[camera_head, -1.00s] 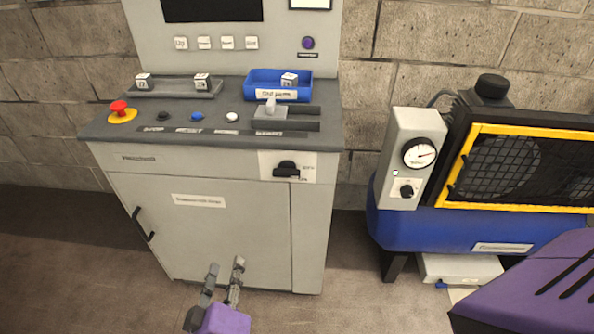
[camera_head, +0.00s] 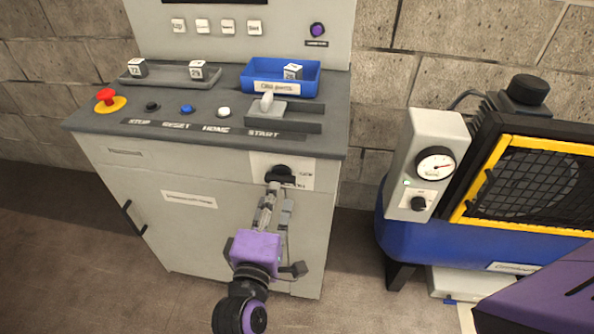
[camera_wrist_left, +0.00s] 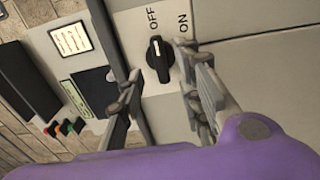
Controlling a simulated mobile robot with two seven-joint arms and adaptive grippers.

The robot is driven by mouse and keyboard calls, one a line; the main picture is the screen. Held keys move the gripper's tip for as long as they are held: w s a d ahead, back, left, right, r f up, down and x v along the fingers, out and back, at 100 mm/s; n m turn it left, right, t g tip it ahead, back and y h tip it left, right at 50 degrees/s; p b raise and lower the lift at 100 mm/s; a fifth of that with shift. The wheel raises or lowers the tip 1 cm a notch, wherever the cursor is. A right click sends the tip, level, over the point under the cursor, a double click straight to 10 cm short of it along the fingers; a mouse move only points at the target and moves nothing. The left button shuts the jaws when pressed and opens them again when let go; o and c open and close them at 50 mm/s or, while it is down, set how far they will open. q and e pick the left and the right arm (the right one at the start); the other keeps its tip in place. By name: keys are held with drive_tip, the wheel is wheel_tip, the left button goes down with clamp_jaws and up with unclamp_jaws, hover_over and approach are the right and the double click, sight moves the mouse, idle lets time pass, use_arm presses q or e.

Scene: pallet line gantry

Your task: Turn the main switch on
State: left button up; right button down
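The main switch (camera_head: 281,174) is a black rotary knob on a pale plate, at the upper right of the grey cabinet's front. In the left wrist view the knob (camera_wrist_left: 160,60) has its bar in line with the OFF label, and ON is printed to the right. My left gripper (camera_head: 279,196) is just below and in front of the knob in the head view. Its fingers are apart, and in the left wrist view the knob shows between them. I cannot tell whether they touch it. My right gripper is not in view.
The grey cabinet (camera_head: 190,240) has a console top with a red emergency button (camera_head: 107,98), several small buttons, a lever (camera_head: 267,103) and a blue bin (camera_head: 260,85). A blue compressor (camera_head: 440,235) with a gauge box stands to the right. Bare floor lies in front.

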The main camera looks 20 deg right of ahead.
sight(280, 179)
use_arm(q)
drive_tip(key=shift+x, duration=2.1)
clamp_jaws()
